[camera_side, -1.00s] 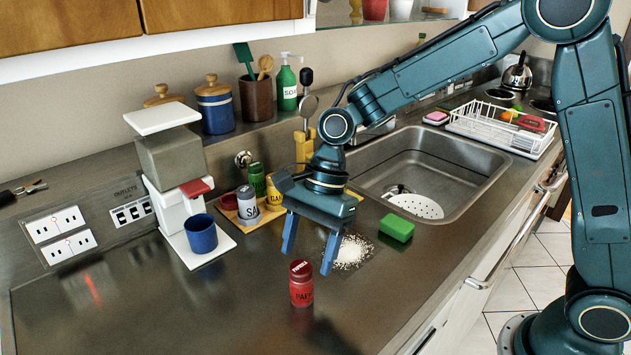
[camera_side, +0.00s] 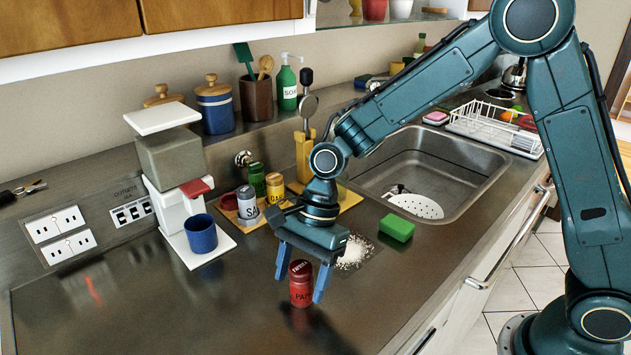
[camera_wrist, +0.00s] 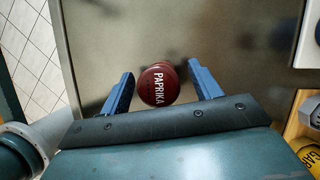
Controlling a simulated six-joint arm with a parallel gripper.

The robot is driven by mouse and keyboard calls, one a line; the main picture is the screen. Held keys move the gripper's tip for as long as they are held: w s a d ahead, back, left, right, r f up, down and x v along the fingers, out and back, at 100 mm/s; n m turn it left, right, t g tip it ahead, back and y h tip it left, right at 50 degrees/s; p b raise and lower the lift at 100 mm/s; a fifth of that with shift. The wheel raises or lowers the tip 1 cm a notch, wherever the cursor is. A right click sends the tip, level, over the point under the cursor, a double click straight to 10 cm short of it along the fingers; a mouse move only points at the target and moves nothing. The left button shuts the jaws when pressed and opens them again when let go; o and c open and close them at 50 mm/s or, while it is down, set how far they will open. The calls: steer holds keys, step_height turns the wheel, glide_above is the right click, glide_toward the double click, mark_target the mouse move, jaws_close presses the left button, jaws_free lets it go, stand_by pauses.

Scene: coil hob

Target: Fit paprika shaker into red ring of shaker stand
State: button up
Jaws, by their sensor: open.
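The red paprika shaker (camera_side: 301,287) stands upright on the metal counter, its dark red lid facing up. In the wrist view the lid marked PAPRIKA (camera_wrist: 158,85) lies between the two blue fingers. My gripper (camera_side: 298,287) is open, with one finger on each side of the shaker; gaps show on both sides in the wrist view (camera_wrist: 160,88).
A coffee machine (camera_side: 180,190) with a blue mug (camera_side: 201,234) stands left of the stand. White grains (camera_side: 352,252) lie spilled behind my gripper, with a green sponge (camera_side: 397,228) beside the sink (camera_side: 440,165). The front left counter is clear.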

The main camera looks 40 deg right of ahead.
steer(key=c, duration=1.1)
steer(key=shift+r, duration=0.15)
steer(key=shift+r, duration=4.9)
